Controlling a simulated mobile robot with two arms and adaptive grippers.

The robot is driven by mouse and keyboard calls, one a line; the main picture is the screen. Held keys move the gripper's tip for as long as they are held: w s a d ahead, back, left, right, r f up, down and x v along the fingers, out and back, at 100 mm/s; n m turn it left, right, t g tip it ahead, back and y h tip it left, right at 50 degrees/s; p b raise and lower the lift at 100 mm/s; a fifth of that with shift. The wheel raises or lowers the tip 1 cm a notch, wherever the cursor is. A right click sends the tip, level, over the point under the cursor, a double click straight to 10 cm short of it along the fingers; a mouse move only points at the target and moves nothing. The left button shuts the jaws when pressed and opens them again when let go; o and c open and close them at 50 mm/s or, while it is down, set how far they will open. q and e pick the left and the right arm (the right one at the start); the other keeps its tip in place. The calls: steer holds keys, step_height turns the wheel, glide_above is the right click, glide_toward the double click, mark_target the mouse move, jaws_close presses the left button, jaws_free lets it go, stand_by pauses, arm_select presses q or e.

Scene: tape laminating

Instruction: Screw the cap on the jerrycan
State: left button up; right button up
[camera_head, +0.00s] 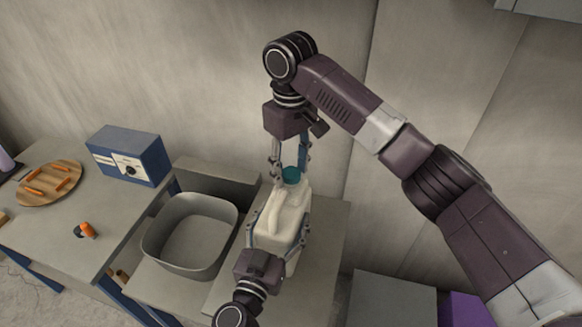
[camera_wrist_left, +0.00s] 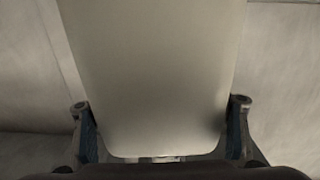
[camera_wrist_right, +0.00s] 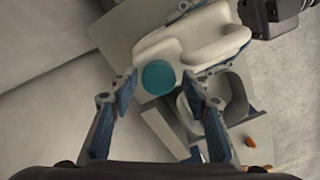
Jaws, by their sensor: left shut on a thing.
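The off-white jerrycan (camera_head: 279,219) stands upright on the grey worktop. My left gripper (camera_head: 275,238) is shut on its body from the near side. In the left wrist view, the jerrycan's pale wall (camera_wrist_left: 155,70) fills the space between the fingers. The teal cap (camera_head: 291,175) is at the jerrycan's top; whether its thread is engaged cannot be seen. My right gripper (camera_head: 289,167) points down over the cap. In the right wrist view, its fingers (camera_wrist_right: 159,80) are spread on both sides of the cap (camera_wrist_right: 158,77), with gaps showing.
A grey basin (camera_head: 160,232) is left of the jerrycan. Farther left, a table holds a blue box (camera_head: 127,155), a round wooden board (camera_head: 49,183) with orange pieces, and an orange-and-black item (camera_head: 86,230). A wall (camera_head: 180,60) stands close behind.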

mark_target(271, 245)
steer(key=shift+o, duration=0.6)
steer(key=shift+r, duration=0.1)
steer(key=shift+r, duration=0.3)
arm_select(q)
steer(key=shift+c, duration=0.2)
arm_select(e)
step_height(271, 245, up, 7)
steer(key=shift+f, duration=0.15)
arm_select(q)
steer(key=o, duration=2.5)
steer(key=shift+c, duration=0.2)
steer(key=shift+s, duration=0.1)
steer(key=shift+v, duration=3.7)
